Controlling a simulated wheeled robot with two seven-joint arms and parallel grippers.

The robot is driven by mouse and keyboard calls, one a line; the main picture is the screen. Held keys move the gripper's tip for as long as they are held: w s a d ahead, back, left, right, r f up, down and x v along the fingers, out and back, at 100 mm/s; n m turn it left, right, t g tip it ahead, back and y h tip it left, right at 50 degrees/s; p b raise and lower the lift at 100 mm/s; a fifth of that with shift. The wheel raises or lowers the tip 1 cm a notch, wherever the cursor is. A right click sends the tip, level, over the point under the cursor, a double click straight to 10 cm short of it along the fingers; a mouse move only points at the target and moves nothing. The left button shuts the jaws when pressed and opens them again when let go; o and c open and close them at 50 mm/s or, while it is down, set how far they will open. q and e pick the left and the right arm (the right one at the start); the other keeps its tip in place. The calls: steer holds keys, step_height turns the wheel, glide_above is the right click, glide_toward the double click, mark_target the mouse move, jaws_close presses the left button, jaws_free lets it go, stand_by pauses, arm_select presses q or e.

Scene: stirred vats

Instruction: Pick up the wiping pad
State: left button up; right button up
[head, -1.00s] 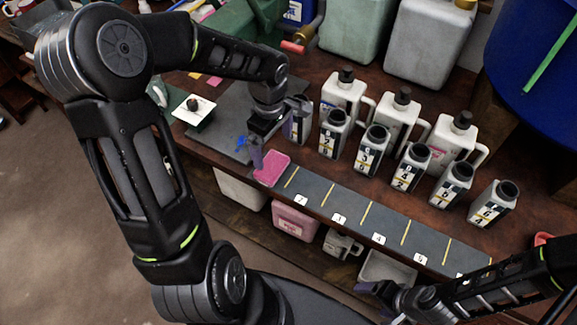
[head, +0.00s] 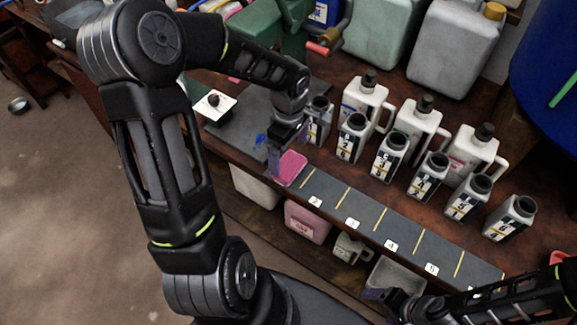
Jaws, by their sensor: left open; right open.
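The wiping pad appears to be the pink, flat, rounded rectangle (head: 292,168) at the front edge of the bench, at the left end of the dark numbered strip. My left gripper (head: 286,148) points down just behind and left of it, with its jaws open and empty. One purple-grey finger shows beside the pad's left edge; the other is largely hidden. I cannot tell whether the finger touches the pad. My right gripper (head: 394,300) is open and empty at the bottom right, in front of the bench.
Several black-capped labelled bottles (head: 390,157) stand behind the numbered strip (head: 365,215), with white jugs (head: 418,125) behind them. A pink container (head: 306,222) sits on the shelf below. The strip's top is clear.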

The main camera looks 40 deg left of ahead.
mark_target(289, 165)
arm_select(q)
steer(key=shift+f, duration=0.1)
step_height(289, 165, down, 5)
steer(key=shift+a+f+p, duration=0.1)
steer(key=shift+p, duration=0.35)
steer(key=shift+c, duration=0.4)
steer(key=c, duration=1.1)
step_height(289, 165, up, 10)
steer(key=shift+r, duration=0.1)
steer(key=shift+s, duration=0.1)
stand_by(0.7)
